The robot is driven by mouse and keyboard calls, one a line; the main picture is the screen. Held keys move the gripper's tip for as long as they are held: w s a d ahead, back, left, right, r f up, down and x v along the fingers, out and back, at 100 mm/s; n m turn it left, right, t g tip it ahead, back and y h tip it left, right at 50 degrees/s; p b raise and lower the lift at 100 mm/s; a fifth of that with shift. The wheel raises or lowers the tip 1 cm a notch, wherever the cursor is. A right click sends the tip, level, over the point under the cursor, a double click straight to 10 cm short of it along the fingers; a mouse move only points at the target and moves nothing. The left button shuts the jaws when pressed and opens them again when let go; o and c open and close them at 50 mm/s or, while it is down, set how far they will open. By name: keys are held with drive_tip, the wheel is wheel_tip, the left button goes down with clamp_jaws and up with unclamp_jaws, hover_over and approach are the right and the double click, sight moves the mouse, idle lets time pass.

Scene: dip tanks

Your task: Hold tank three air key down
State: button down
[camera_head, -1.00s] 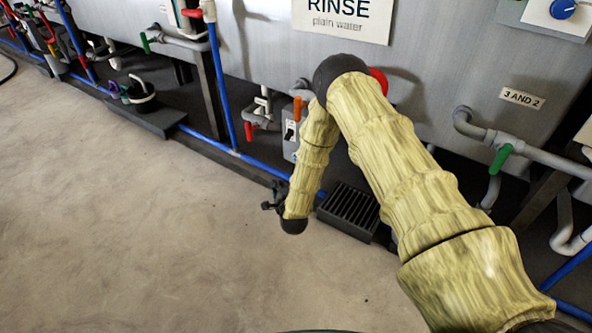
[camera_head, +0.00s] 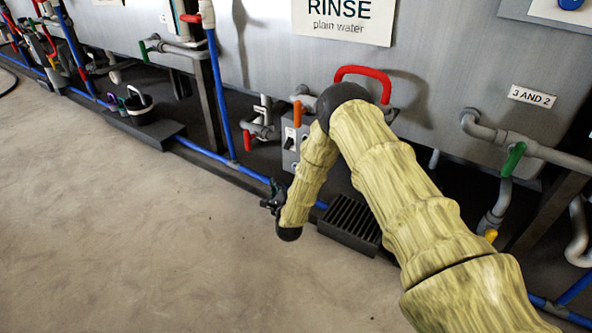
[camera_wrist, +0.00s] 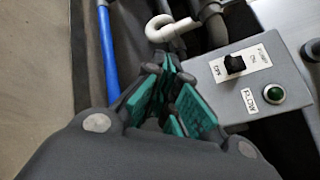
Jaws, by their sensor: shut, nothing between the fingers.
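A grey control box (camera_head: 291,147) sits low under the tank with the RINSE sign (camera_head: 342,18). In the wrist view the box (camera_wrist: 215,74) carries a black switch knob (camera_wrist: 235,64) on a white plate with small lettering, of which "AIR" seems to be one word. A round green button or lamp (camera_wrist: 274,94) with a small label is beside it. My gripper (camera_wrist: 163,68), with teal finger pads, is shut and empty, just left of the box and apart from the knob. In the head view my gripper (camera_head: 273,197) is small and dark, below and left of the box.
A blue pipe (camera_wrist: 108,52) and a white hooked pipe (camera_wrist: 168,30) lie close to my gripper. A black slatted grate (camera_head: 351,222) is on the floor to the right. A red handle (camera_head: 364,77) and a green-handled valve (camera_head: 513,158) are on the tank side.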

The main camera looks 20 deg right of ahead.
drive_tip(key=w+d+b, duration=0.2)
drive_tip(key=w+d, duration=0.3)
drive_tip(key=d, duration=0.1)
drive_tip(key=shift+d+b, duration=0.35)
drive_tip(key=shift+w+d, duration=0.15)
idle(1.4)
drive_tip(key=shift+w+d, duration=0.15)
drive_tip(key=shift+w, duration=0.05)
drive_tip(key=shift+w+d, duration=0.25)
drive_tip(key=shift+d, duration=0.1)
idle(2.3)
drive_tip(key=shift+s+a, duration=0.55)
drive_tip(key=shift+a, duration=0.1)
drive_tip(key=shift+a+p, duration=0.1)
drive_tip(key=shift+p, duration=0.2)
drive_tip(key=shift+s+a+p, duration=0.4)
drive_tip(key=shift+s+a, duration=0.4)
drive_tip(key=shift+a, duration=0.15)
drive_tip(key=shift+s+a+p, duration=0.4)
drive_tip(key=shift+s+a, duration=0.35)
drive_tip(key=shift+a, duration=0.2)
